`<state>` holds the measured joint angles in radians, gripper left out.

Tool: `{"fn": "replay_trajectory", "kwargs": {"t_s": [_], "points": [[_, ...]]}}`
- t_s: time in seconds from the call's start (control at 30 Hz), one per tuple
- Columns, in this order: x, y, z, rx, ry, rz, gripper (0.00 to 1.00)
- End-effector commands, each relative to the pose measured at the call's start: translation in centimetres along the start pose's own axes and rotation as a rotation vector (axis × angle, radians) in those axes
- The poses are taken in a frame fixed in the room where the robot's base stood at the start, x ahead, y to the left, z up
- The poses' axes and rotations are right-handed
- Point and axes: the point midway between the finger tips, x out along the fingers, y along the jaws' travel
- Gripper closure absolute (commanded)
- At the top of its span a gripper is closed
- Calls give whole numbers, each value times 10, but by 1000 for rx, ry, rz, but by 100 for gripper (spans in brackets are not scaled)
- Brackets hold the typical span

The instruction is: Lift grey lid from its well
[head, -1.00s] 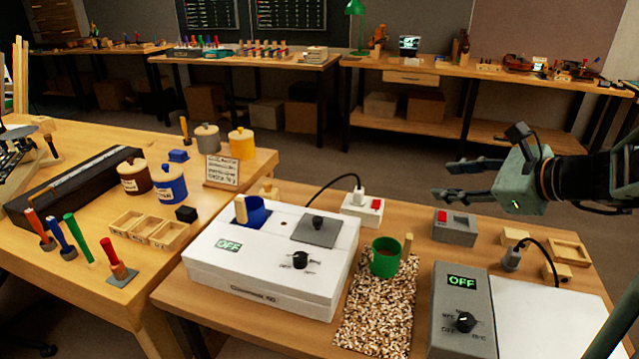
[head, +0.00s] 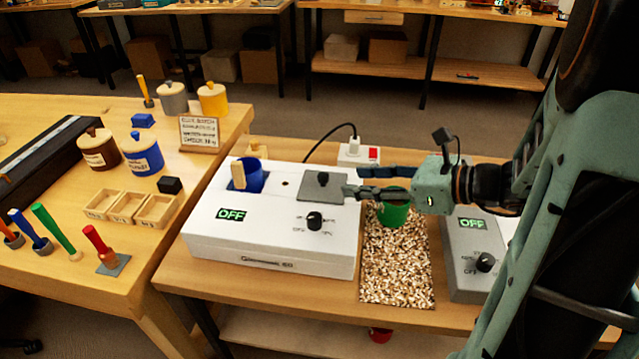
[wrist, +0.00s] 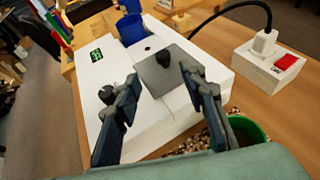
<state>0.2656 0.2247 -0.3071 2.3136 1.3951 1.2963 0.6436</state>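The grey lid (head: 324,189) is a flat square plate with a dark knob (head: 323,178), lying flat on the top of the white box (head: 270,262). In the wrist view the lid (wrist: 158,80) lies ahead, between and beyond the fingertips, its knob (wrist: 164,57) near its far side. My gripper (head: 352,182) is open and empty, to the right of the lid, with its fingers pointing left at it. In the wrist view my gripper (wrist: 160,78) shows its two fingers wide apart. The well under the lid is hidden.
A blue cup (head: 248,178) sits in the box left of the lid. A green cup (head: 393,213) stands under my gripper on a speckled mat (head: 398,275). A switch block (head: 358,153) with a plug and black cable stands behind. A grey unit (head: 470,245) is to the right.

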Motion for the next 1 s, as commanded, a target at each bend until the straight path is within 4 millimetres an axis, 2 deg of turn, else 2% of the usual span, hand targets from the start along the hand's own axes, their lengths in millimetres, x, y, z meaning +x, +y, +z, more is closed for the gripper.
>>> {"fn": "replay_trajectory", "kwargs": {"t_s": [0.2, 0.47, 0.7, 0.83, 1.0], "points": [[36, 1, -1, -1, 1, 4, 62], [58, -1, 2, -3, 0, 3, 62], [92, -5, 6, -2, 1, 2, 62], [100, -5, 7, -1, 1, 1, 62], [99, -6, 7, -1, 1, 0, 62]]}}
